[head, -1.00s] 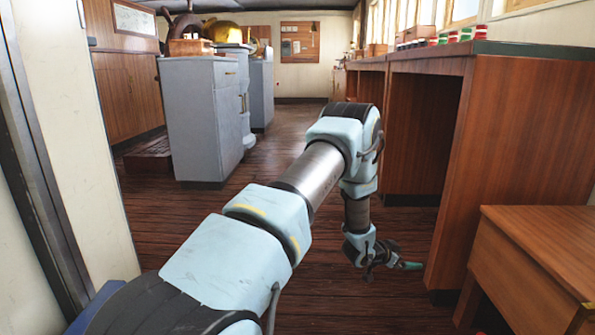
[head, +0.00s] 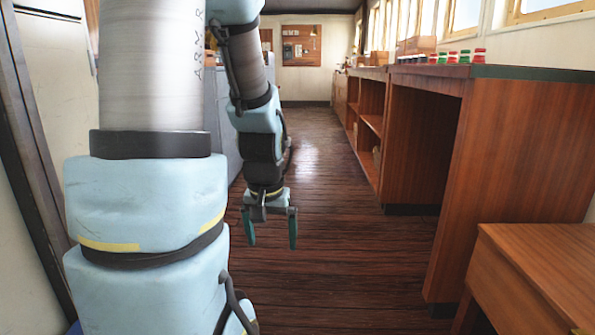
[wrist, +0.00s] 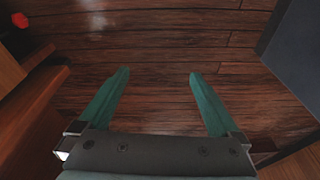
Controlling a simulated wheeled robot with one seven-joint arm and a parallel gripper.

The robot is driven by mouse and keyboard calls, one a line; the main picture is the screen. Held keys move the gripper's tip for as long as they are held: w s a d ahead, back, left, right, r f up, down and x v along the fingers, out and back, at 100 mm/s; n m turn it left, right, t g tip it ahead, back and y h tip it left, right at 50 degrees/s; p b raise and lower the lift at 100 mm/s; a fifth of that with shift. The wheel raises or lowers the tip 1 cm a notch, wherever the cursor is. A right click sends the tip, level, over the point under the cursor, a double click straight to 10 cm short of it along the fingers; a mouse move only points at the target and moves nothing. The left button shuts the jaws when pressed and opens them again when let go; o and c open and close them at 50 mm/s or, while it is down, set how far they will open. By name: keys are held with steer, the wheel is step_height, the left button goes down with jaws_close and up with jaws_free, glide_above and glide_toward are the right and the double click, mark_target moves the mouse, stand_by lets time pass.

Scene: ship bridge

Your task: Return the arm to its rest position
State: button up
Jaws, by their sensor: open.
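My gripper (head: 270,232) hangs pointing down over the wooden floor, in the middle of the head view. Its two green fingers are apart with nothing between them. In the wrist view my gripper (wrist: 158,100) is also open and empty, with only dark floor planks beyond the fingertips. My arm stands raised at the left of the head view and bends over and down to the gripper. It hides much of the grey cabinets behind it.
A wooden counter (head: 520,140) with several small red and green items runs along the right. A lower wooden desk (head: 545,265) stands front right. A grey cabinet (head: 225,130) is partly hidden behind my arm. The floor (head: 350,230) between is clear.

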steer(key=s+a+r+p, duration=0.1)
steer(key=s+r+p, duration=0.1)
steer(key=s+r, duration=0.15)
steer(key=w+p+v, duration=0.3)
steer(key=p+v, duration=1.4)
steer(key=p, duration=0.1)
steer(key=w+r+p+v, duration=0.1)
steer(key=w+p+v, duration=0.3)
steer(key=p+v, duration=1.3)
steer(key=shift+s+d+r+n+g+p, duration=0.2)
steer(key=shift+r+n+g+p, duration=0.15)
steer(key=shift+r+p, duration=0.3)
